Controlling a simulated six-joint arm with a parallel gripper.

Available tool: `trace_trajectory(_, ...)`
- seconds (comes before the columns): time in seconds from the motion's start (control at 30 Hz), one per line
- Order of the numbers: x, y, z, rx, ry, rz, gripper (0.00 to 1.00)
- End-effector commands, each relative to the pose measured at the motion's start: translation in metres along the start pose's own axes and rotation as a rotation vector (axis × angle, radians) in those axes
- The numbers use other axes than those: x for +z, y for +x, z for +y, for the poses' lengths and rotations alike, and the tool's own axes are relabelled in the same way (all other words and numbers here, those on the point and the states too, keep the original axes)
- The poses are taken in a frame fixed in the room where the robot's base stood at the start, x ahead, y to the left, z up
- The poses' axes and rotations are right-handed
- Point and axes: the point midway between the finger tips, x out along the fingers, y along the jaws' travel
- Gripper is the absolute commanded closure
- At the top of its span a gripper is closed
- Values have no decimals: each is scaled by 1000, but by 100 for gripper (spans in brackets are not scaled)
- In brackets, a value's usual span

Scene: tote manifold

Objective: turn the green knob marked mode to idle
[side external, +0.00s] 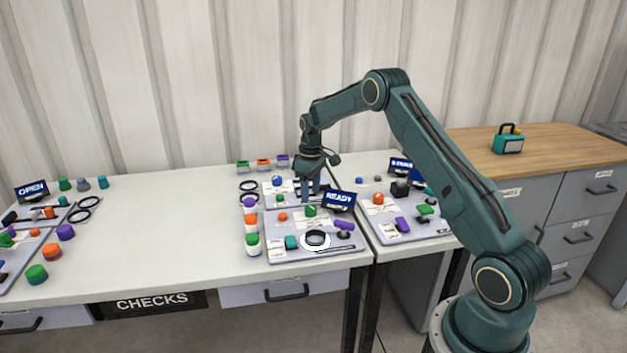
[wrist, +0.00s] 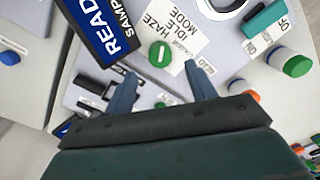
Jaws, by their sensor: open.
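The green knob (wrist: 160,53) stands on a grey panel beside a white card (wrist: 180,40) reading MODE, HAZE and IDLE. A pale line marks the knob's top, but I cannot tell which word it points to. In the side view the green knob (side external: 310,210) is on the middle panel, left of the READY screen. My gripper (wrist: 161,84) is open, its two fingers apart with nothing between them. The knob lies just beyond the fingertips in the wrist view. In the side view my gripper (side external: 311,190) hangs just above and behind the knob.
The READY screen (side external: 339,200) stands close to the right of the knob; it also shows in the wrist view (wrist: 98,24). Stacked coloured jars (side external: 252,230) stand left.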

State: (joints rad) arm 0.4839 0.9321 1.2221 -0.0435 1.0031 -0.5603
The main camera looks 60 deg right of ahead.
Motion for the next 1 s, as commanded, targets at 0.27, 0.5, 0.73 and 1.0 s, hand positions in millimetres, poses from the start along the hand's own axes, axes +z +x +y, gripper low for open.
trace_trajectory(0.27,0,39,0,-1,-1,-1,44)
trace_trajectory(0.5,0,55,0,0,-1,0,44)
trace_trajectory(0.73,0,57,0,0,-1,0,44)
trace_trajectory(1.0,0,56,0,0,0,0,78)
